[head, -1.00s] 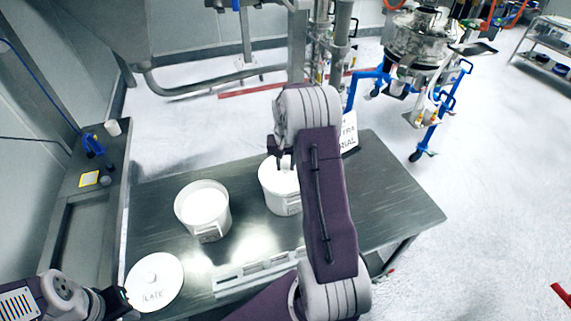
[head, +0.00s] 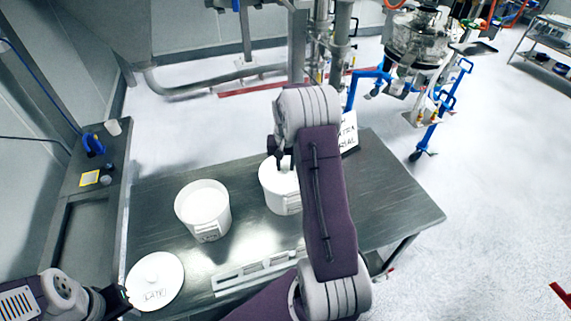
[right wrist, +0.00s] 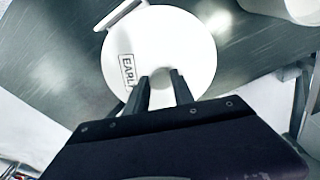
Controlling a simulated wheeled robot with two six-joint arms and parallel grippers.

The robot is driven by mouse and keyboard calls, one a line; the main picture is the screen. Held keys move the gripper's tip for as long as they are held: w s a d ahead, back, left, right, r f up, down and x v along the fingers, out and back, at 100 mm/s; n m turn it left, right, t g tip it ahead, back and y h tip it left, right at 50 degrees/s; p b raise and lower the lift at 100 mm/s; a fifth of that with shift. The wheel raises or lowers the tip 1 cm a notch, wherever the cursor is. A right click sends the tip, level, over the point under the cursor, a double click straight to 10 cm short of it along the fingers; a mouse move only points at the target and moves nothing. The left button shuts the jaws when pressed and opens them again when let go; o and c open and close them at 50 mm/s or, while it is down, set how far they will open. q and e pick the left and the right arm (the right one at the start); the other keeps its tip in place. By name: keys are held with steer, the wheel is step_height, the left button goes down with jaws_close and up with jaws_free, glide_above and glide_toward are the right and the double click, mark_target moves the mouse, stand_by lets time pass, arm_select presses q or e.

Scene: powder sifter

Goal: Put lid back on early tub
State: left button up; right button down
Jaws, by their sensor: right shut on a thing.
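The right-hand white tub (head: 282,204) stands on the steel table, partly hidden by my right arm. My right gripper (head: 284,166) is over its top. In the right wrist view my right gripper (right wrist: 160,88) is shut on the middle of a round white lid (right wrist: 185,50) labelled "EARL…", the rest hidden. The lid is over the tub; I cannot tell whether it sits flush. My left gripper (head: 122,299) is at the lower left beside the white "LATE" lid (head: 160,272), which lies on the table; its jaws are unclear.
An open white tub (head: 209,226) with white contents stands left of the right-hand tub. A pale slotted rack (head: 262,272) lies along the table's front. A white sign (head: 348,135) stands behind my right arm. The table's right side (head: 395,205) is clear.

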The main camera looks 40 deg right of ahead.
steer(key=c, duration=0.5)
jaws_free()
steer(key=shift+r+p, duration=3)
steer(key=shift+r, duration=0.55)
jaws_close()
